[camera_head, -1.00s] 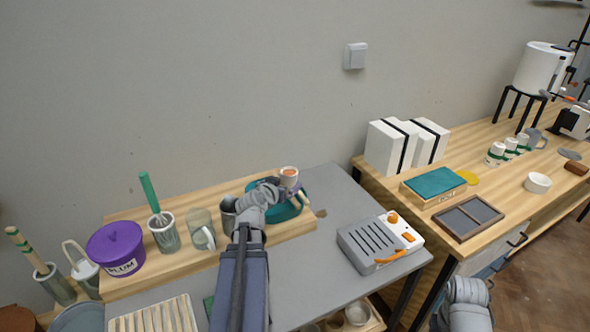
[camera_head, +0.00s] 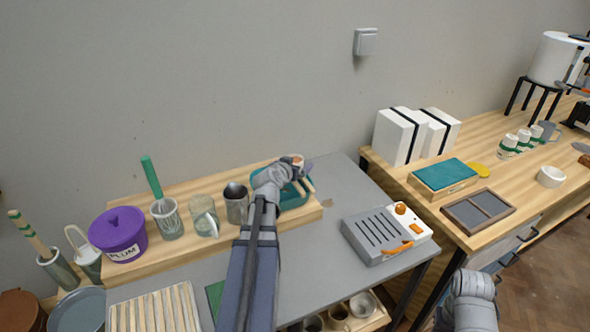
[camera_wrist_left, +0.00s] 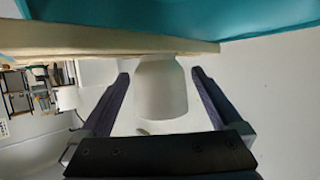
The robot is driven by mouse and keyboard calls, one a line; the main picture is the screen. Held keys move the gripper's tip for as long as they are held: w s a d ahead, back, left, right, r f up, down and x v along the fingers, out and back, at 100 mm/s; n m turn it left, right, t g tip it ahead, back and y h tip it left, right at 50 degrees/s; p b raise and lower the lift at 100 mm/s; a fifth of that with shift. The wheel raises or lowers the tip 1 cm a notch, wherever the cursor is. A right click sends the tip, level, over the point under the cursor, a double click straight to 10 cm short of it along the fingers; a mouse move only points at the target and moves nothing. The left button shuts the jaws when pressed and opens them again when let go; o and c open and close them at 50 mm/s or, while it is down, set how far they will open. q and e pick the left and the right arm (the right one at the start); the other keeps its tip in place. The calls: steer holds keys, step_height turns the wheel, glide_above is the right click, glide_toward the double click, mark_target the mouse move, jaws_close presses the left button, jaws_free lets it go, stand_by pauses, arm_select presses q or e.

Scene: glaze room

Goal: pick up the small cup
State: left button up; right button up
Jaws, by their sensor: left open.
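A small pale cup (camera_wrist_left: 160,92) shows in the left wrist view between the two fingers of my left gripper (camera_wrist_left: 160,85). The fingers stand apart, with a visible gap on each side of the cup. In the head view the cup (camera_head: 298,160), with an orange-brown inside, is mostly hidden behind my left gripper (camera_head: 302,172), at the teal tray (camera_head: 292,203) on the right end of the wooden riser. My right arm shows at the lower right of the head view, but its fingers do not show.
Left along the wooden riser (camera_head: 150,258) stand a dark metal cup (camera_head: 237,207), a glass mug (camera_head: 204,222), a glass with a green-handled tool (camera_head: 166,222) and a purple PLUM pot (camera_head: 117,236). A grey device (camera_head: 372,242) sits to the right. The grey tabletop between is clear.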

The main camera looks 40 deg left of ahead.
arm_select(q)
steer(key=shift+x, duration=1.25)
steer(key=shift+s+r, duration=0.1)
steer(key=shift+c, duration=0.3)
steer(key=c, duration=1.5)
